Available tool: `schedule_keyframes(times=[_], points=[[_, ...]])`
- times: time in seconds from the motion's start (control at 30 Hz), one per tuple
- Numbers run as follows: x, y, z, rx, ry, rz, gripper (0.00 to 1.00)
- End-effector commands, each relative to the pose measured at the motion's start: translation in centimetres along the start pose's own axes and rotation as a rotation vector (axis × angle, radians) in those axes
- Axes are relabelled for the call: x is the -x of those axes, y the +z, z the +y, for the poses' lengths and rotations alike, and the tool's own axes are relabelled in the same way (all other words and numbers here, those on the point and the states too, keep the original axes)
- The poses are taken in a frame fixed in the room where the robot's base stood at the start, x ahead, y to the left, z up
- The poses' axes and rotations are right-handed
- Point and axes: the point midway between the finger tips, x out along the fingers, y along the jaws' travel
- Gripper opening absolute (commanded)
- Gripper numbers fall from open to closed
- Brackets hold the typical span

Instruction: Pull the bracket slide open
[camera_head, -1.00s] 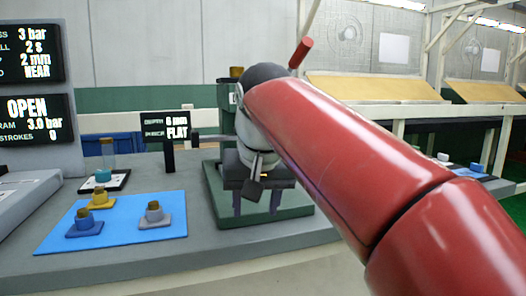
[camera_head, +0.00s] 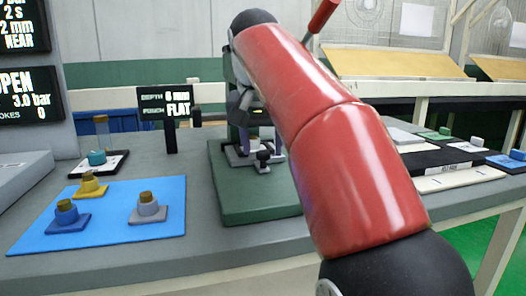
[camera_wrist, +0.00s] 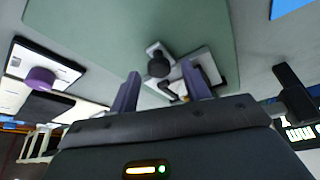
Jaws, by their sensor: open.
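The bracket slide (camera_head: 240,158) is a small light-grey piece with a dark round knob (camera_head: 264,157) at its front, on a green base plate (camera_head: 245,205). In the wrist view the knob (camera_wrist: 158,66) and the pale bracket parts (camera_wrist: 202,72) show just beyond my fingertips. In the head view my gripper (camera_head: 262,142) is over the back part of the base plate, behind the knob; my red arm hides the plate's right side. I cannot tell whether a finger touches the slide.
A blue mat (camera_head: 105,230) on the left carries yellow, blue and grey clip pieces. Dark display screens (camera_head: 30,95) are far left. Trays with more pieces lie right (camera_head: 448,160). The bench front is clear.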

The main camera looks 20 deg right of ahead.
Motion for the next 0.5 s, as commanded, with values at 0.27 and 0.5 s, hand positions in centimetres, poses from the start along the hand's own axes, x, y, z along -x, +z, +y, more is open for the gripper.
schedule_keyframes(times=[0.27,0.5], points=[[-1.0,0.0,0.02,0.0,-0.001,0.001,0.47],[-0.98,-0.01,0.02,0.0,-0.001,0.001,0.33]])
